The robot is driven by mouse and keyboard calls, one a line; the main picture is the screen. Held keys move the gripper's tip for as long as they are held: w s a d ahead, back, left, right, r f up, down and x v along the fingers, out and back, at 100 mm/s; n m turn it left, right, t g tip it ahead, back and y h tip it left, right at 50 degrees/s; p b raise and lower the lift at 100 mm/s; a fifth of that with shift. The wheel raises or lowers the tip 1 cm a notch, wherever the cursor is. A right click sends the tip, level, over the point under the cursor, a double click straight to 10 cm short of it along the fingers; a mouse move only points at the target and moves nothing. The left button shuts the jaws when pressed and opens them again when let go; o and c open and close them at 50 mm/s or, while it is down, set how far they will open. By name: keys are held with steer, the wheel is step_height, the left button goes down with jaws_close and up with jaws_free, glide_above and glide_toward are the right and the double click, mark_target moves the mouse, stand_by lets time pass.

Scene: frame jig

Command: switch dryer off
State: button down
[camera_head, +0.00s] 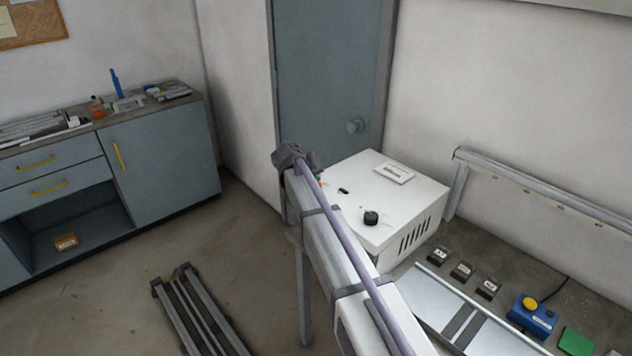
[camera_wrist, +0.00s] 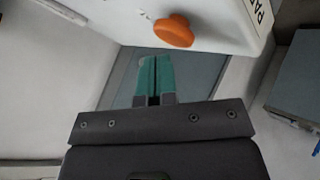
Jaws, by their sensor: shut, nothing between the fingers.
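A white box-shaped unit, which looks like the dryer (camera_head: 405,195), stands beyond my arm in the head view. Its top carries a black round knob (camera_head: 371,217), a small black part (camera_head: 343,191) and a label plate (camera_head: 394,173). Vents show on its side. In the wrist view, an orange knob (camera_wrist: 173,31) sits on a white face of the unit (camera_wrist: 225,20), near partly cut-off lettering. My gripper (camera_wrist: 154,62) has teal fingers, shut and empty, just below the orange knob in the picture, apparently apart from it. My arm mostly hides the gripper in the head view.
A bench with labelled blocks (camera_head: 461,270), a blue box with a yellow button (camera_head: 533,314) and a green pad (camera_head: 576,342) is at right. A metal rail (camera_head: 540,192) runs behind it. A grey cabinet (camera_head: 160,155) stands left.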

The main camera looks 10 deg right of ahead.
step_height(320, 180, up, 6)
steer(key=p, duration=0.6)
steer(key=shift+r, duration=0.15)
steer(key=shift+f, duration=0.2)
steer(key=s+f+g+y+b, duration=0.1)
steer(key=s+f+g+y, duration=0.1)
steer(key=s, duration=1)
steer(key=s+f+g+y+b, duration=0.2)
steer(key=s+f, duration=0.2)
steer(key=s, duration=0.9)
steer(key=s+f+g+y+b, duration=0.1)
steer(key=s+f+g+y, duration=0.1)
steer(key=s, duration=1.1)
steer(key=shift+s+d+f+n+y+b, duration=0.15)
steer(key=shift+d+f+n+y+b, duration=0.2)
steer(key=shift+f, duration=0.5)
steer(key=c, duration=1.8)
jaws_free()
steer(key=shift+a, duration=0.1)
